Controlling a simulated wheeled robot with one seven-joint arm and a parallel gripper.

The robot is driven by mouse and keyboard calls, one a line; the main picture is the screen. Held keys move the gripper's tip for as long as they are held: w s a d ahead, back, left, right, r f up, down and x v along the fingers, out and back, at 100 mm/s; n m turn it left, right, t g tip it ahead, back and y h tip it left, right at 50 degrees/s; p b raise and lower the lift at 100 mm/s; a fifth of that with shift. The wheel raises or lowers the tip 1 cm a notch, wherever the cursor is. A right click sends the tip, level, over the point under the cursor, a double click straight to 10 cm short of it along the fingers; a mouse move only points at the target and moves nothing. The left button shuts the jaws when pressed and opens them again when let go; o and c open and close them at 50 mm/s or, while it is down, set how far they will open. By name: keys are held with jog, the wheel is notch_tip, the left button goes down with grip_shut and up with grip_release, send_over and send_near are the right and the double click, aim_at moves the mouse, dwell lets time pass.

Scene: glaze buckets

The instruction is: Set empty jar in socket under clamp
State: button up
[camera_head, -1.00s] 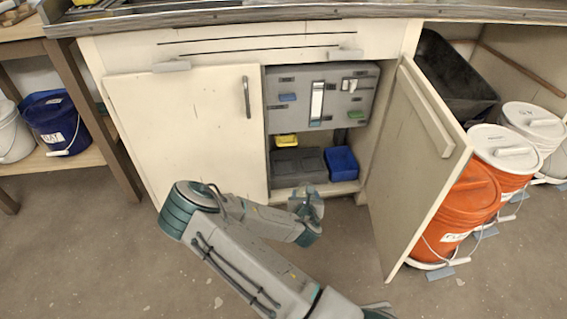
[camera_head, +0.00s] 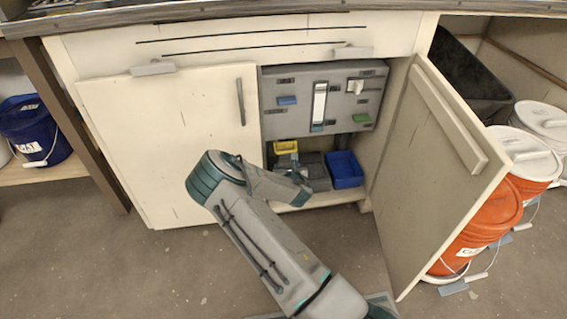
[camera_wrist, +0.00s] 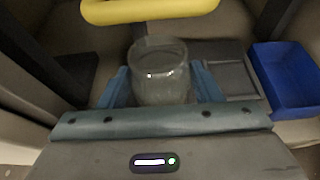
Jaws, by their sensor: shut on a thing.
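A clear glass jar (camera_wrist: 160,75) stands upright between the blue fingers of my gripper (camera_wrist: 163,88) in the wrist view. My gripper is shut on it, and the jar looks empty. A yellow bar with rounded ends, which may be the clamp (camera_wrist: 150,10), lies beyond and above the jar; it also shows as a yellow piece in the head view (camera_head: 286,147). In the head view my gripper (camera_head: 294,170) is at the open cabinet's lower compartment, and the jar cannot be made out there. I cannot make out the socket.
A blue bin (camera_head: 345,169) sits right of my gripper, beside a grey tray (camera_wrist: 226,76). A grey panel (camera_head: 322,98) with coloured switches hangs above. The open door (camera_head: 440,170) bounds the right side, with orange buckets (camera_head: 470,235) beyond it.

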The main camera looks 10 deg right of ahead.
aim_at(285, 160)
jog(key=w, duration=0.2)
jog(key=shift+w+b, duration=0.3)
jog(key=shift+w, duration=0.1)
jog(key=w+b, duration=0.1)
jog(key=w, duration=0.3)
jog(key=shift+f, duration=0.1)
jog(key=shift+s+f+b, duration=0.15)
jog(key=shift+f+b, duration=0.5)
jog(key=shift+f, duration=0.05)
jog(key=o, duration=1.4)
jog(key=shift+r, duration=0.1)
